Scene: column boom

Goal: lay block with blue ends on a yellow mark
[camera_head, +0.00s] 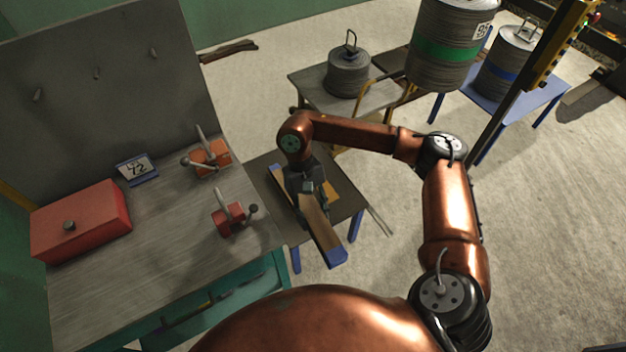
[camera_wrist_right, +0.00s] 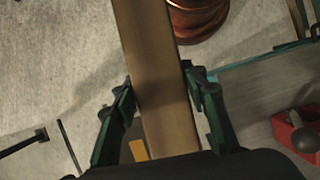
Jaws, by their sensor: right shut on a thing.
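The wooden block with blue ends (camera_head: 316,224) slants over a small dark table (camera_head: 346,207). Its near blue end reaches past the table's near edge. My right gripper (camera_head: 309,196) is shut on the block, and its arm hides part of it. In the right wrist view the bare wood of the block (camera_wrist_right: 156,70) runs between the green fingers (camera_wrist_right: 165,110). A yellow mark (camera_head: 331,189) shows on the table just right of the block; a bit of yellow (camera_wrist_right: 138,150) also shows beside the block in the wrist view. I cannot tell whether the block touches the table. My left gripper is not in view.
Another table (camera_head: 310,78) with a grey weight (camera_head: 348,74) stands behind. A large green-banded cylinder (camera_head: 444,50) is at the upper right.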

